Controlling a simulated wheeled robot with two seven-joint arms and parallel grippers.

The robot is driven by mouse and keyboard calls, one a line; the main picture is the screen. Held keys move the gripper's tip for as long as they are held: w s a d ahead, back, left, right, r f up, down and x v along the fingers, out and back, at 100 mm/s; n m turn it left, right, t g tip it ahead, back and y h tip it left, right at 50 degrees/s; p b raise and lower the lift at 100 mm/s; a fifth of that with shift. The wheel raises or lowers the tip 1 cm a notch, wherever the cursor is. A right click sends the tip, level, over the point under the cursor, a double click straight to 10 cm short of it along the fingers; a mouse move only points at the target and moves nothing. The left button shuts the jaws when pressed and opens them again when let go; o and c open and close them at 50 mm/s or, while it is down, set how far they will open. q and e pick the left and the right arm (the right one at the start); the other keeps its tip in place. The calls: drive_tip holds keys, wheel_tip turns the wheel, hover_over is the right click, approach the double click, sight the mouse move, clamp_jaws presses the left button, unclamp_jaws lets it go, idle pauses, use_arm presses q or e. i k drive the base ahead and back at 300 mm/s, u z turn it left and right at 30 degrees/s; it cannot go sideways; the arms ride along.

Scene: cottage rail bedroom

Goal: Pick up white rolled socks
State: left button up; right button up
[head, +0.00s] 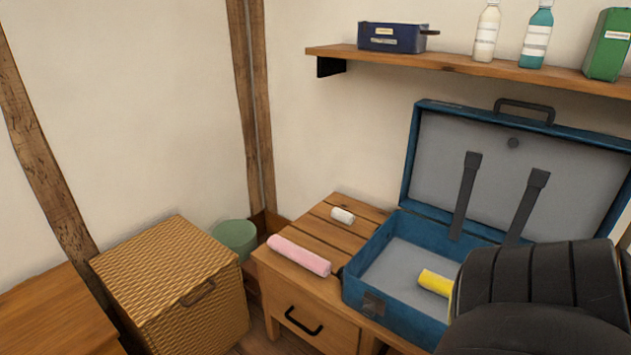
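The white rolled socks (342,215) are a small white roll lying on the wooden drawer table, near its back edge. They are behind a longer pink roll (299,255) and left of the open blue suitcase (399,308). Nothing touches or covers them in this view.
A yellow roll (435,283) lies inside the suitcase, whose right front is hidden. The suitcase lid stands open. A wall shelf (450,62) with a blue box, bottles and a green container hangs above. A wicker basket (172,283) and green bin (236,238) stand left.

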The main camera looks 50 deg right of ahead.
sight(345, 217)
drive_tip(key=z, duration=0.7)
drive_tip(key=i, duration=0.9)
drive_tip(key=z, duration=1)
